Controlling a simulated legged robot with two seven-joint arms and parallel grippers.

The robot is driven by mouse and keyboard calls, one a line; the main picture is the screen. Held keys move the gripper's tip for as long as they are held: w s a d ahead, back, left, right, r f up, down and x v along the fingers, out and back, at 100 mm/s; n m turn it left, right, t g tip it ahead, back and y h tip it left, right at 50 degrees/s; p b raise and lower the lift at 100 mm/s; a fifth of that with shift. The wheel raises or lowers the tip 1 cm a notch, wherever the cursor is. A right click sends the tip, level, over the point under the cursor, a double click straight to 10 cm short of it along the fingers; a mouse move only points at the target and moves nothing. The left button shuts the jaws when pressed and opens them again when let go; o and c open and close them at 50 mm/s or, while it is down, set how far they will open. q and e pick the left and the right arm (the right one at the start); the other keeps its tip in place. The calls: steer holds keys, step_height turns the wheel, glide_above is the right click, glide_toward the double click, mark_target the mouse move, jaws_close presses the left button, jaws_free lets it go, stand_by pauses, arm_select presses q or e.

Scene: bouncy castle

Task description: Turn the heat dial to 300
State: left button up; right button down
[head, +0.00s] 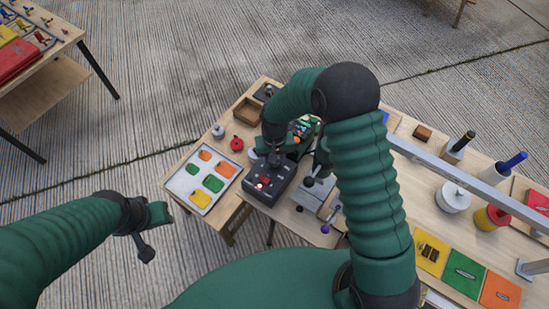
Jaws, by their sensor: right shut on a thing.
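A dark control box (268,192) stands near the table's front left part, with a small lit red light on its near end. My right arm arches over the table and its gripper (274,158) points down onto the far part of this box, shut on the heat dial. The dial is mostly hidden by the gripper, so its setting and the scale marks cannot be read. My left gripper (152,232) hangs off the table at the left, open and empty, apart from everything.
A pale tray (184,190) with orange, green and yellow pieces lies left of the box. A red knobbed item (237,143) and a wooden box (248,111) stand behind. Levers and a metal rail crowd the right. The floor under my left gripper is clear.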

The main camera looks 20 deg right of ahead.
steer(key=n+p, duration=0.2)
steer(key=n, duration=0.4)
steer(key=shift+w+r, duration=0.15)
steer(key=n+p, duration=0.2)
steer(key=n, duration=0.4)
stand_by(0.3)
steer(key=c, duration=1.5)
jaws_free()
steer(key=o, duration=0.4)
steer(key=shift+o, duration=0.2)
step_height(320, 180, up, 16)
steer(key=shift+r, duration=0.2)
